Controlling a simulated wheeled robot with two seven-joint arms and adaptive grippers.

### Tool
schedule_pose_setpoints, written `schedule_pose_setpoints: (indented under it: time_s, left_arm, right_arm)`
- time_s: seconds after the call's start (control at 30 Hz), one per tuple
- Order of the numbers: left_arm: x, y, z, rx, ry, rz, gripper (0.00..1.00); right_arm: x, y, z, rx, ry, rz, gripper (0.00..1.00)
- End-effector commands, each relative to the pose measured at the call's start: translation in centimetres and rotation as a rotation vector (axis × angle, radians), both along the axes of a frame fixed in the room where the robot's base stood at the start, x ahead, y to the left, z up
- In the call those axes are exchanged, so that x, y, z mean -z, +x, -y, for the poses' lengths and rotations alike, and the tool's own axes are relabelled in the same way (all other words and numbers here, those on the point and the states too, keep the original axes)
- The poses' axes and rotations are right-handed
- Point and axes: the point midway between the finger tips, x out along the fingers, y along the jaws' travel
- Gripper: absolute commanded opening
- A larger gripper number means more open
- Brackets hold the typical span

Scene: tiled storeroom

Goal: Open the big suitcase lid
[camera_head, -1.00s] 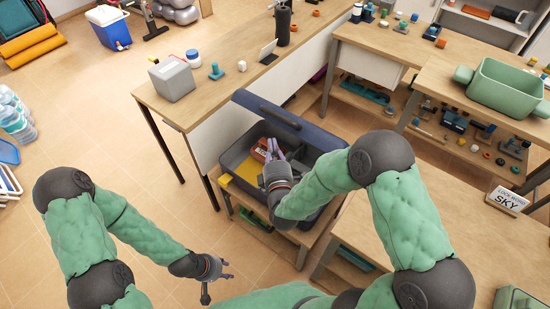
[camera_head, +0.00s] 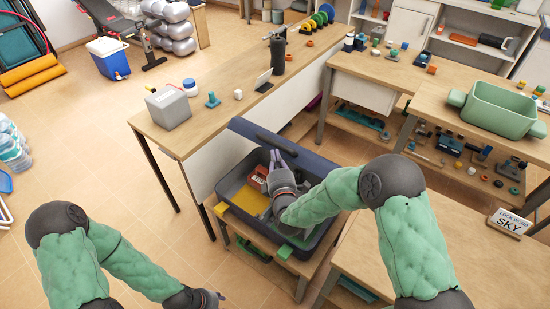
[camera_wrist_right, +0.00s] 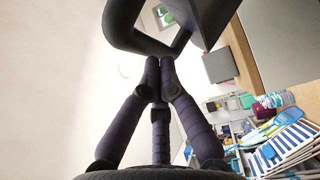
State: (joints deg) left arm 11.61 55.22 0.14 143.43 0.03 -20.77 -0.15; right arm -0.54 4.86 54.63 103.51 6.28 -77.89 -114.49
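The big suitcase (camera_head: 232,192) is dark grey and sits on a low wooden stand. Its blue-grey lid (camera_head: 313,163) is raised and leans back, with a dark handle bar (camera_head: 273,139) on it. Inside lie a red box (camera_head: 257,177) and a yellow item (camera_head: 250,200). My right gripper (camera_head: 275,157) is over the suitcase with its fingers pointing at the lid. In the right wrist view its fingertips (camera_wrist_right: 160,62) meet, close to the dark handle loop (camera_wrist_right: 128,38); contact is unclear. My left gripper (camera_head: 218,296) is low, away from the suitcase, spread and empty, partly cut off.
A workbench (camera_head: 225,115) stands behind the suitcase, carrying a grey box (camera_head: 168,108). A table (camera_head: 390,240) is close on the right. A green bin (camera_head: 500,100) is on the far-right bench.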

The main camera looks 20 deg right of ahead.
Motion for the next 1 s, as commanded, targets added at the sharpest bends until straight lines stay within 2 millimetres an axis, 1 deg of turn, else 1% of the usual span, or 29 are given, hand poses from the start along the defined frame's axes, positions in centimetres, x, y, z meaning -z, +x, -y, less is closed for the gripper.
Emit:
schedule_pose_setpoints:
  time_s: [0.03,0.17,0.3,0.6,0.7,0.8,0.9,1.0]
  left_arm:
    - [-0.6,0.0,0.0,0.000,0.000,0.000,0.40]
    - [-2.1,0.0,0.0,0.000,0.000,0.000,0.40]
    - [-3.8,0.0,0.0,0.000,0.000,0.000,0.40]
    - [-6.2,0.0,0.0,0.000,0.000,0.000,0.40]
    - [-6.6,0.0,0.0,0.000,0.000,0.000,0.40]
    - [-6.1,0.0,0.0,0.000,0.000,0.000,0.40]
    - [-5.7,0.0,0.0,0.000,0.000,0.000,0.40]
    - [-5.6,0.0,0.0,0.000,0.000,0.000,0.40]
  right_arm:
    - [-0.7,0.3,0.4,0.003,0.007,-0.002,0.00]
    - [-2.3,1.4,1.8,0.004,0.047,-0.032,0.00]
    - [-4.1,3.0,3.9,0.007,0.105,-0.074,0.00]
    - [-6.7,6.6,8.4,0.005,0.232,-0.175,0.00]
    - [-7.3,7.8,10.1,0.005,0.268,-0.202,0.00]
    - [-7.7,9.2,11.9,0.006,0.283,-0.213,0.00]
    - [-8.0,10.2,13.1,0.004,0.283,-0.215,0.00]
    - [-8.2,10.6,13.7,0.003,0.282,-0.217,0.00]
